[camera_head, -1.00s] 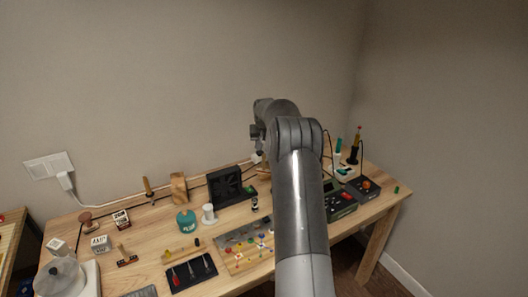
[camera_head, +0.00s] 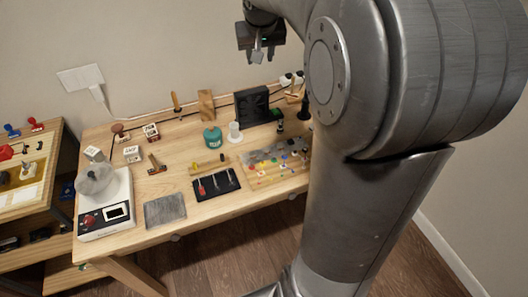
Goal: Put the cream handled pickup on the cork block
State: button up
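My gripper (camera_head: 261,56) hangs in the air in front of the wall, high above the back of the workbench. Its fingers are small and partly dark, and I cannot tell whether they are open or shut; I see nothing clearly held. A small dark-based piece with a tan handle (camera_head: 156,164) lies on the workbench's left half. A small pale piece (camera_head: 26,166) is on the left side table among handled pieces. I cannot tell which is the cream handled pickup. A brown upright block (camera_head: 206,104) stands at the workbench's back edge; whether it is cork is unclear.
Red and blue pieces crowd the side table. My arm hides the bench's right end.

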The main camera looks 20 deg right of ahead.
jog(key=s+a+f, duration=0.1)
jog(key=s+a, duration=0.2)
jog(key=s, duration=0.6)
jog(key=s+a+f+n+y, duration=0.1)
jog(key=s+a+f, duration=0.1)
jog(key=s, duration=0.7)
jog(key=s+a+f+n, duration=0.1)
jog(key=s+a, duration=0.4)
jog(key=s, duration=0.4)
jog(key=shift+s+f+t+y, duration=0.3)
jog(key=shift+s+f+t, duration=0.05)
jog(key=shift+f+t, duration=0.05)
jog(key=shift+a, duration=0.1)
